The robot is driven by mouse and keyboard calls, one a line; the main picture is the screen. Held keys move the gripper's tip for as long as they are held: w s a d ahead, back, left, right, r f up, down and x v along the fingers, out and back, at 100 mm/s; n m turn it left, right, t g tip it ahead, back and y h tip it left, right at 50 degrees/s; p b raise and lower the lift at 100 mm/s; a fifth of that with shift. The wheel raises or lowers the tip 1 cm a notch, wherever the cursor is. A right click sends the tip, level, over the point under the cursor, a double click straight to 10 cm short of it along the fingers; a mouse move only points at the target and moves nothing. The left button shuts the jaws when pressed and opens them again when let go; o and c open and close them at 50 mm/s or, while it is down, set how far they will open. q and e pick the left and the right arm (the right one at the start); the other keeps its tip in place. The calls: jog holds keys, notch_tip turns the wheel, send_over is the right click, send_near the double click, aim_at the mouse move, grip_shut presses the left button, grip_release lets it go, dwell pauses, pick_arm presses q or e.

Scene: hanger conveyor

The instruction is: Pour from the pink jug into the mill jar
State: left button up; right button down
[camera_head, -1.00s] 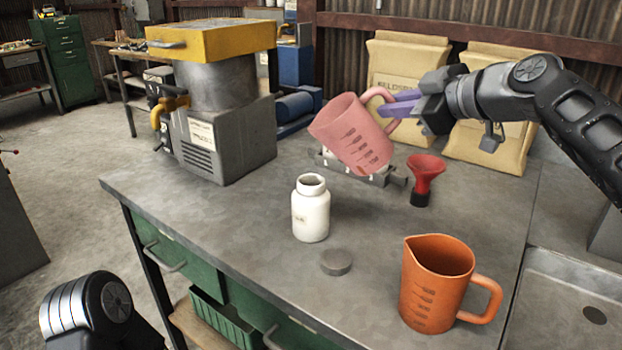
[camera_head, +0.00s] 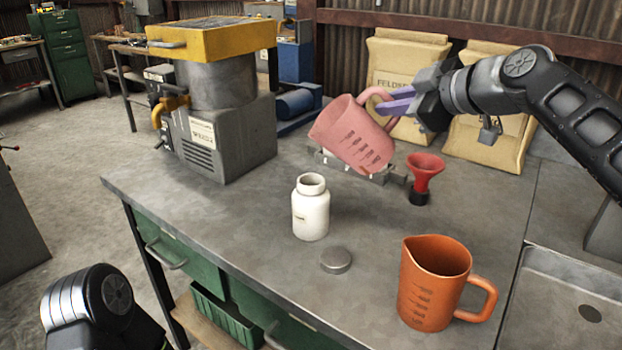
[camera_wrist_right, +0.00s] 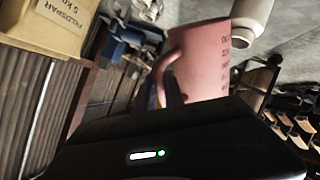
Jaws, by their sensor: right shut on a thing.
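The pink jug (camera_head: 352,135) is held in the air, tilted with its mouth to the left, above the back of the bench. My right gripper (camera_head: 392,103) is shut on its handle. In the right wrist view the pink jug (camera_wrist_right: 196,62) shows close in front of the gripper. The white mill jar (camera_head: 311,212) stands upright and open on the bench, below and to the left of the jug, apart from it. A grey lid (camera_head: 336,260) lies in front of the jar. My left gripper is out of view; only part of my left arm shows at the lower left.
An orange jug (camera_head: 435,290) stands at the front right, near a sink (camera_head: 560,300). A red funnel (camera_head: 425,174) stands behind it. A mill machine (camera_head: 222,120) with a yellow top is at the left. Feldspar bags (camera_head: 400,65) lean at the back.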

aim_at(377, 93)
jog(key=shift+a+r+n+h+p, duration=0.3)
jog(key=shift+r+p, duration=0.1)
jog(key=shift+p, duration=0.2)
jog(key=shift+s, duration=0.1)
jog(key=shift+a+r+n+h+p, duration=0.15)
jog(key=shift+a+n+h+p, duration=0.15)
jog(key=shift+p, duration=0.4)
dwell(0.6)
jog(key=shift+a+p, duration=0.1)
jog(key=shift+p, duration=0.2)
jog(key=shift+s+a+n+h+p, duration=0.1)
jog(key=shift+a+n+h+p, duration=0.15)
jog(key=shift+n+h+p, duration=0.2)
jog(key=shift+a, duration=0.1)
jog(key=shift+a+r+n+h+p, duration=0.1)
jog(key=shift+a+n+h+p, duration=0.15)
jog(key=shift+a+h+p, duration=0.2)
